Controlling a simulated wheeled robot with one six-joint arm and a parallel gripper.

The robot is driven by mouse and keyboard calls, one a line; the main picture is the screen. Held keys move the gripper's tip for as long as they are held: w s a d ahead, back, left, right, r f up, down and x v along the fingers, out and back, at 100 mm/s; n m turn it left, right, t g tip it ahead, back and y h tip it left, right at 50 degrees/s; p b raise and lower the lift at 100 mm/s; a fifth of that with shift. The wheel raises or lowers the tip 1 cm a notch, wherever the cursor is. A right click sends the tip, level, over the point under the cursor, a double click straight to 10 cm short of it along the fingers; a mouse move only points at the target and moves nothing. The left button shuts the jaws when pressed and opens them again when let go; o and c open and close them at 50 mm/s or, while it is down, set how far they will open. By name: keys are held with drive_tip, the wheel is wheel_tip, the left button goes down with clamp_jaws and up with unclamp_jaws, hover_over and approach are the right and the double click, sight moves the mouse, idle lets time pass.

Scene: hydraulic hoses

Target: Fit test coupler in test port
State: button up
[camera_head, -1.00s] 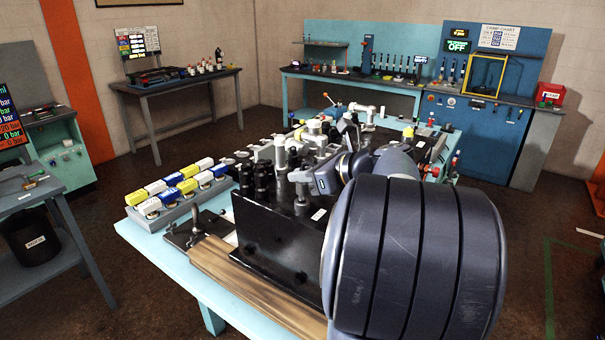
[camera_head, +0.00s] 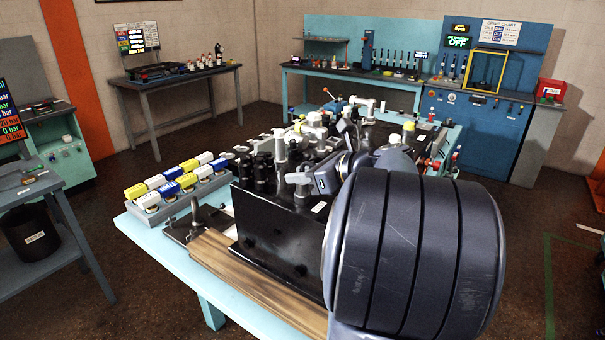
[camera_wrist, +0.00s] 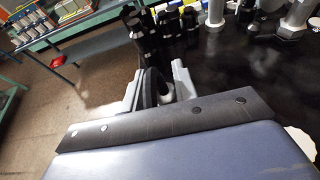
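My gripper (camera_wrist: 158,88) shows in the wrist view with its two grey fingers apart. A dark curved piece (camera_wrist: 150,88) and a pale rounded piece (camera_wrist: 167,94) show between the fingers; I cannot tell whether they are gripped or lie behind. In the head view my dark arm covers most of the gripper, which is over the near edge of the black manifold block (camera_head: 275,235). I cannot single out the test coupler or the test port.
Several black cylinders (camera_head: 263,168) stand on the block, left of the gripper. A tray (camera_head: 178,216) of yellow, white and blue boxes sits at the left of the light-blue table (camera_head: 150,237). A wooden strip (camera_head: 255,283) runs along the front. Other fittings crowd the table behind.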

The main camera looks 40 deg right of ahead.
drive_tip(key=shift+o, duration=0.5)
drive_tip(key=b+v, duration=0.1)
drive_tip(key=v, duration=0.9)
drive_tip(key=shift+s, duration=0.4)
drive_tip(key=shift+w+d, duration=0.1)
drive_tip(key=shift+w, duration=0.05)
drive_tip(key=p+x, duration=0.1)
drive_tip(key=x, duration=0.9)
drive_tip(key=shift+w, duration=0.3)
drive_tip(key=shift+r+p, duration=0.3)
drive_tip(key=shift+r, duration=0.15)
